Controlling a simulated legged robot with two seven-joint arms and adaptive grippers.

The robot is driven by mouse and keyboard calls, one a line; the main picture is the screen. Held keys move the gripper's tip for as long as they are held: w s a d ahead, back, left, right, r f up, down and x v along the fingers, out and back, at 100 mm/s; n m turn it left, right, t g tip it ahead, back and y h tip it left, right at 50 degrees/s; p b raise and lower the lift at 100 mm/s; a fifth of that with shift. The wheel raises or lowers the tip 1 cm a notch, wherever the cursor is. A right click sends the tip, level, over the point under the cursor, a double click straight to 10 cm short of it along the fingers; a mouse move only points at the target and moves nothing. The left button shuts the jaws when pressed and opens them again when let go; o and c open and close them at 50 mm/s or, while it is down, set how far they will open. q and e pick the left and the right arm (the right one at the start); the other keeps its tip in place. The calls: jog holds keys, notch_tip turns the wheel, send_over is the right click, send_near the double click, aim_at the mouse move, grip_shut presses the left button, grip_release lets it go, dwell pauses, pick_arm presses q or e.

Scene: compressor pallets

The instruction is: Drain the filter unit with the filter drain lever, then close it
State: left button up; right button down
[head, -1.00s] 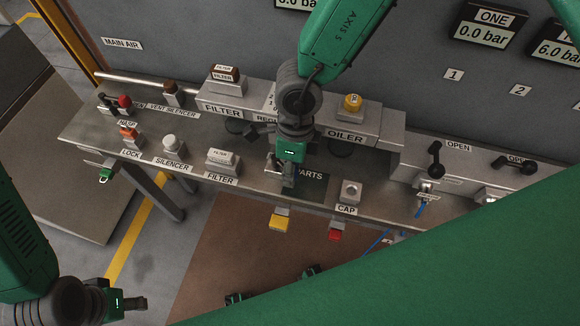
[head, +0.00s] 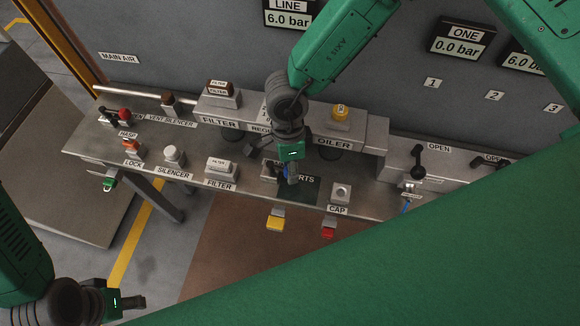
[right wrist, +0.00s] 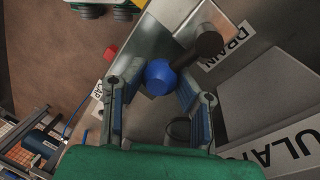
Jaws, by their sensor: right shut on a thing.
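The filter drain lever shows in the right wrist view as a blue knob (right wrist: 160,77) joined to a dark round arm (right wrist: 208,45), beside a DRAIN label (right wrist: 226,46). My right gripper (right wrist: 158,88) has its two fingers on either side of the blue knob and is shut on it. In the head view my right gripper (head: 287,174) is low in front of the raised filter, regulator and oiler block, which bears the FILTER label (head: 219,122). It hides most of the lever there. My left gripper (head: 139,303) is at the lower left, away from the bench; its jaw gap is unclear.
On the bench's front strip (head: 255,192) stand a silencer (head: 173,156), a spare filter part (head: 221,169) and a cap (head: 341,193). Black OPEN levers (head: 417,163) are at the right. My green arm covers the lower right.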

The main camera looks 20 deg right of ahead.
jog(key=shift+w+a+r, duration=0.1)
jog(key=shift+w+r, duration=0.05)
jog(key=shift+w, duration=0.15)
jog(key=c, duration=1.2)
grip_release()
jog(key=shift+s, duration=0.1)
jog(key=r, duration=0.3)
jog(key=w+r, duration=0.1)
jog(key=r, duration=0.3)
jog(key=w+r, duration=0.1)
jog(key=r, duration=0.3)
jog(key=shift+w+d+r, duration=0.2)
jog(key=shift+r, duration=0.05)
